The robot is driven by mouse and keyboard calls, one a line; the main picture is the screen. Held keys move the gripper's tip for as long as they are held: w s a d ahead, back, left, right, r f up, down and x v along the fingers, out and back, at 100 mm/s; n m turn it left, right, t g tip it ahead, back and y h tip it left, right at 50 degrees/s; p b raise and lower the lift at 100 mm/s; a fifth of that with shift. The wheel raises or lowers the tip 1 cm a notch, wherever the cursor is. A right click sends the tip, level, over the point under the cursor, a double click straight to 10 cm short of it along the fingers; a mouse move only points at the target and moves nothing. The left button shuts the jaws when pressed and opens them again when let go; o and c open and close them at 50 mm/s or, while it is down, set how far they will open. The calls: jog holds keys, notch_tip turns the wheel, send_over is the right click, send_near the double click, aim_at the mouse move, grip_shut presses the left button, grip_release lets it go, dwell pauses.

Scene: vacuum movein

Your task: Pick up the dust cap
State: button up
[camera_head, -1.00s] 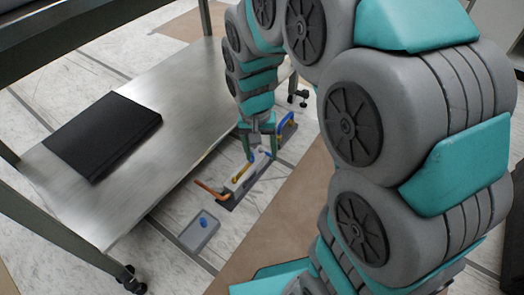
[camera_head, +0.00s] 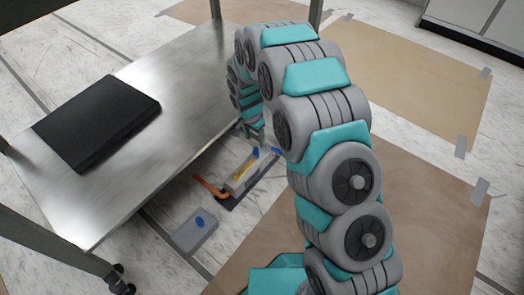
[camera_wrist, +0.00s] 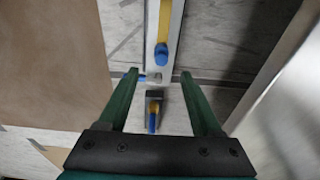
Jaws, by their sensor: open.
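A blue cap-like piece (camera_head: 254,153) sits at the far end of a grey fixture with a yellow strip (camera_head: 243,170) on the floor. In the wrist view a blue piece (camera_wrist: 161,53) lies on the pale bar, just beyond my fingertips. A second small blue piece (camera_head: 199,221) lies on a grey tray (camera_head: 186,239). I cannot tell which blue piece is the dust cap. My gripper (camera_wrist: 159,77) is open and empty, its two green fingers on either side of the line of the bar. In the head view my gripper (camera_head: 256,134) is partly hidden above the fixture's far end.
A steel table (camera_head: 150,160) with a black flat case (camera_head: 97,120) stands on the left, close to the fixture. An orange hooked handle (camera_head: 210,187) sticks out of the fixture's near end. A dark fitting with blue and yellow parts (camera_wrist: 153,118) lies between my fingers' bases.

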aim_at(256, 149)
jog(key=f, duration=0.5)
jog(key=f+b, duration=0.1)
jog(key=f, duration=0.1)
jog(key=shift+w+d+f, duration=0.1)
jog(key=shift+w+f, duration=0.25)
grip_shut()
dwell(0.4)
